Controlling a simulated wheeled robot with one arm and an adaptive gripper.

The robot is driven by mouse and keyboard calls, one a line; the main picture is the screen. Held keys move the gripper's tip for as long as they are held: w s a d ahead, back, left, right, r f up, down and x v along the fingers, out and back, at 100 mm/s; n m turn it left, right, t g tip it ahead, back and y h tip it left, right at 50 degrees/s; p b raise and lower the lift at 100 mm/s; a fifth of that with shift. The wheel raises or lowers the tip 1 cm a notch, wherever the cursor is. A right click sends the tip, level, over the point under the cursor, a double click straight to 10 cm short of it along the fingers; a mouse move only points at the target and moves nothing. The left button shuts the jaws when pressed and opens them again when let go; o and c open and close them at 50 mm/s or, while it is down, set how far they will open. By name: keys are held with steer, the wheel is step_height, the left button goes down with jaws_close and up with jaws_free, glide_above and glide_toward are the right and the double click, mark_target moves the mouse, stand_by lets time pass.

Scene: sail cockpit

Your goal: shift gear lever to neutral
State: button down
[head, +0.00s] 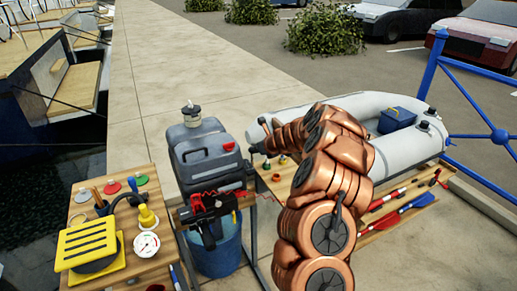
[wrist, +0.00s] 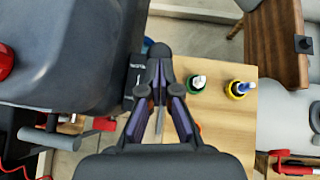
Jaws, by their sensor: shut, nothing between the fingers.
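The grey outboard motor (head: 205,150) stands upright on its stand, and its dark side fills the left of the wrist view (wrist: 70,50). A black plate with a small pale mark (wrist: 135,76) sits on the motor's right side. A dark rounded knob (wrist: 160,49) shows just beyond my fingertips; it may be the gear lever's end, but I cannot tell for sure. My gripper (wrist: 160,66) is shut and empty, beside the plate and close to the knob. Whether it touches either is unclear. In the head view my gripper (head: 254,148) is at the motor's right side.
A wooden bench (wrist: 222,112) with small green and yellow-capped items lies right of my fingers. A grey inflatable boat (head: 355,115) is behind my arm. A wooden table (head: 140,262) with a yellow slatted item stands at left. The walkway (head: 165,60) behind the motor is clear.

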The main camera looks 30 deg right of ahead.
steer(key=shift+w+r, duration=0.15)
steer(key=shift+w, duration=0.2)
stand_by(0.4)
steer(key=v, duration=1.3)
steer(key=shift+w+d+r, duration=0.2)
steer(key=shift+w+r, duration=0.15)
steer(key=shift+r, duration=0.05)
